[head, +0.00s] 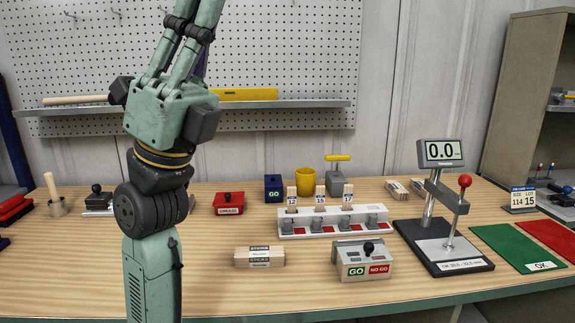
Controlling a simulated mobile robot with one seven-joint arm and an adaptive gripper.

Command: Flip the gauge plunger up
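The gauge stands on a black base (470,264) at the right of the bench. Its display (441,150) reads 0.0 on top of a slanted silver post (430,202). A grey arm (445,194) reaches right from the post. The gauge plunger has a red ball (465,181) on top, above the grey arm. A thin stem below runs down to the light plate on the base. My arm rises at the left, well apart from the gauge, and runs out of the top edge. My fingertips do not show.
A GO/NO-GO box (362,262) stands left of the gauge and a stick bundle (259,256) lies further left. Green (510,246) and red (553,236) mats lie right of the gauge. The bench front is mostly clear.

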